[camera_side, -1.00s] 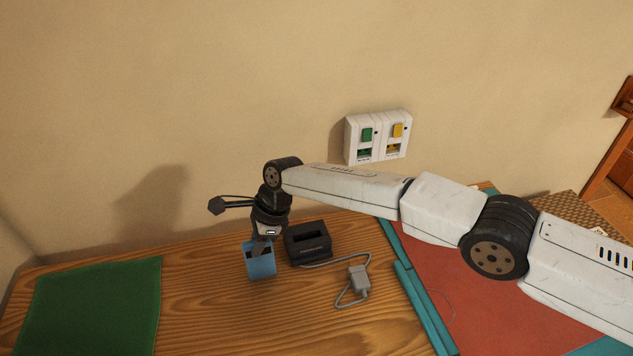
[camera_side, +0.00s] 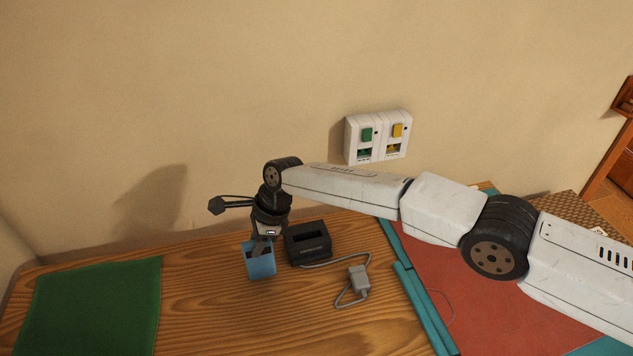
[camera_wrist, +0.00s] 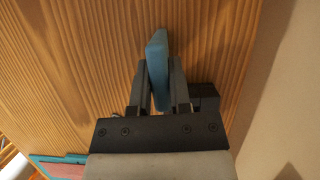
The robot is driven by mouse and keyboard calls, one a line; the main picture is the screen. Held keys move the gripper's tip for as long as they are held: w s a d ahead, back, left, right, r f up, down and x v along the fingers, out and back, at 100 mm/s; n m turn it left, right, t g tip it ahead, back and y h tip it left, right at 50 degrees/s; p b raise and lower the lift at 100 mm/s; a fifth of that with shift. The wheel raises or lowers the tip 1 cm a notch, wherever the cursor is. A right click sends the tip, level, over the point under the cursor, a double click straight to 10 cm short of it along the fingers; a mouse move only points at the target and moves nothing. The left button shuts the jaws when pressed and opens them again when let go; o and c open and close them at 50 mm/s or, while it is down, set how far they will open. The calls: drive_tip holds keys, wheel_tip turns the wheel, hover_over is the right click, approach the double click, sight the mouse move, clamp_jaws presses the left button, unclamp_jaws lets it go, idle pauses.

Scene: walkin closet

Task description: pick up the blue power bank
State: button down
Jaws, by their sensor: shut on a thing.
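The blue power bank (camera_side: 262,266) stands on edge at the wooden table, left of the black dock. My gripper (camera_side: 262,246) reaches down onto it from above and is shut on it. In the wrist view the power bank (camera_wrist: 158,62) shows as a narrow blue slab between the two fingers of my gripper (camera_wrist: 158,85), with a finger against each side. I cannot tell whether its lower edge touches the table.
A black dock (camera_side: 309,250) with a slot stands close on the right, with a grey cable and plug (camera_side: 359,280) beside it. A green mat (camera_side: 90,305) lies at left and a red mat (camera_side: 480,300) at right. The wall with a switch panel (camera_side: 378,137) is behind.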

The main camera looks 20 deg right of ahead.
drive_tip(key=shift+r, duration=0.15)
drive_tip(key=shift+r, duration=1.6)
drive_tip(key=s+d+r, duration=0.8)
drive_tip(key=s+r, duration=0.1)
drive_tip(key=s, duration=0.2)
drive_tip(key=shift+d+r, duration=0.2)
drive_tip(key=shift+r, duration=0.1)
drive_tip(key=w+d+f, duration=0.2)
drive_tip(key=w+d, duration=0.1)
drive_tip(key=w, duration=1.2)
drive_tip(key=shift+w, duration=0.4)
